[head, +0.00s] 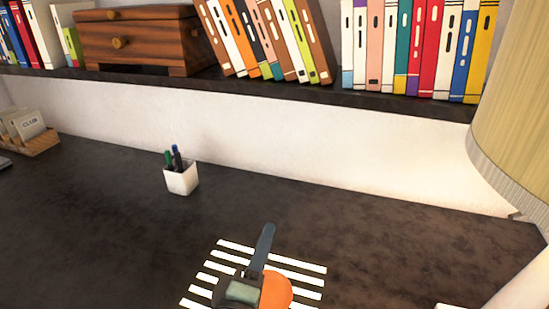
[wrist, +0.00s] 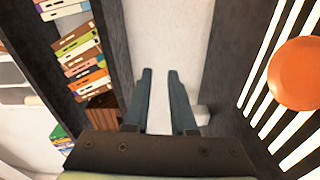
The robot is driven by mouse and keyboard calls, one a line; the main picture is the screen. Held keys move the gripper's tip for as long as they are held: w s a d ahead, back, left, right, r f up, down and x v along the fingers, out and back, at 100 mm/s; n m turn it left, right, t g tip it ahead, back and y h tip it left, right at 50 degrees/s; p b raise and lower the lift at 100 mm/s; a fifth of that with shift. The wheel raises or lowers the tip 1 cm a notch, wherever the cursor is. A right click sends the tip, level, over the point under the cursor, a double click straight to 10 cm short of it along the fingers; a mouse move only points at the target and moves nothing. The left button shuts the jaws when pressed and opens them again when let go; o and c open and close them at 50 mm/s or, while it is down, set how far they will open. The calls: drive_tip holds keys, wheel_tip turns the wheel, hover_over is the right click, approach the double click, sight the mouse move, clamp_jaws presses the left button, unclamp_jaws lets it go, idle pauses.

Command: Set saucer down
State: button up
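An orange round saucer (head: 276,290) lies on a mat of white stripes (head: 300,264) at the bottom middle of the head view, partly hidden by my gripper. In the wrist view the saucer (wrist: 297,73) sits at the right edge on the striped mat (wrist: 262,85), apart from my fingers. My gripper (head: 267,232) is above the mat beside the saucer. In the wrist view my gripper (wrist: 160,73) has its two fingers apart with nothing between them.
A white pen cup (head: 181,180) stands on the dark desk (head: 90,220) left of the mat. A shelf (head: 240,87) with books and a wooden box (head: 145,40) overhangs the back. A lamp shade (head: 515,110) is at the right. The desk around the mat looks clear.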

wheel_tip(320, 180, up, 19)
drive_tip(key=d+m+t, duration=0.1)
drive_tip(key=m+t, duration=0.3)
drive_tip(key=m, duration=0.3)
drive_tip(key=s+r+m+t+y, duration=0.2)
drive_tip(key=s+r, duration=0.3)
drive_tip(key=r, duration=0.5)
drive_tip(key=s+r+m+t+y, duration=0.2)
drive_tip(key=s+r+m+t, duration=0.2)
drive_tip(key=r, duration=0.6)
drive_tip(key=shift+s+d+r+m+y, duration=0.3)
drive_tip(key=shift+s+r, duration=0.1)
drive_tip(key=shift+s, duration=0.6)
